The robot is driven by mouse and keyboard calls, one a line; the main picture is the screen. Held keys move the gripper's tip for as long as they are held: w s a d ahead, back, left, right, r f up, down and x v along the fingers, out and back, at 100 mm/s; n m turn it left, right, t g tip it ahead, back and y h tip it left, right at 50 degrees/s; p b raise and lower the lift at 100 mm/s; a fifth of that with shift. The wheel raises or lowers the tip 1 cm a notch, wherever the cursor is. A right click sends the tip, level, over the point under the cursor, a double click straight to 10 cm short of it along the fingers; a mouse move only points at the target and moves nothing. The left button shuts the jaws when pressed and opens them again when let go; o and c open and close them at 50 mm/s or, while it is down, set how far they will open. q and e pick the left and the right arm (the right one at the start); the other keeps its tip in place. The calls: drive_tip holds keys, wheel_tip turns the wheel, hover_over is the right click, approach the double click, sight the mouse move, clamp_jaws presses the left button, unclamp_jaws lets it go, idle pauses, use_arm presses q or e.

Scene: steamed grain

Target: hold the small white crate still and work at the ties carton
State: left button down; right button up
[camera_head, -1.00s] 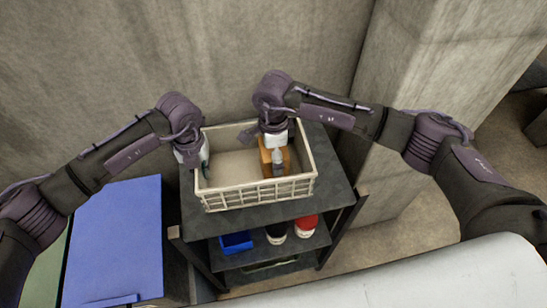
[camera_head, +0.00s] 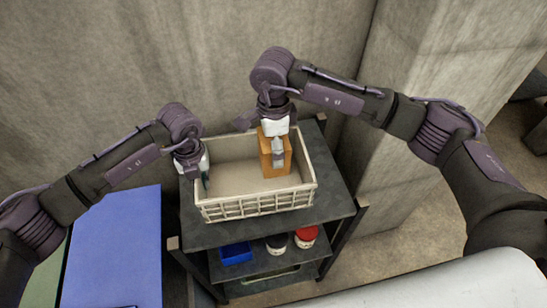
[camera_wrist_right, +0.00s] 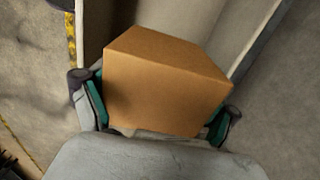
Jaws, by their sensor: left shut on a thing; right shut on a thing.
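The small white crate (camera_head: 255,206) stands on the top shelf of a dark rack. My left gripper (camera_head: 203,172) is at the crate's left wall and shut on it. The ties carton (camera_head: 276,158), a plain orange-brown box, is at the right side of the crate. My right gripper (camera_head: 276,135) is above the carton and shut on it. In the right wrist view the carton (camera_wrist_right: 165,85) sits between the two green-padded fingers (camera_wrist_right: 158,115). The carton looks raised, but its lower part overlaps the crate's inside, so its clearance from the floor is hard to tell.
The dark rack's top (camera_head: 335,190) has free room right of the crate. A lower shelf holds a blue bin (camera_head: 236,253), a dark jar with a white label (camera_head: 277,244) and a red-lidded jar (camera_head: 306,236). A blue panel (camera_head: 115,240) lies at left. A concrete wall stands behind.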

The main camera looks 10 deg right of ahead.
drive_tip(key=shift+r, duration=1.25)
use_arm(q)
drive_tip(key=c, duration=1.2)
unclamp_jaws()
wheel_tip(320, 180, up, 12)
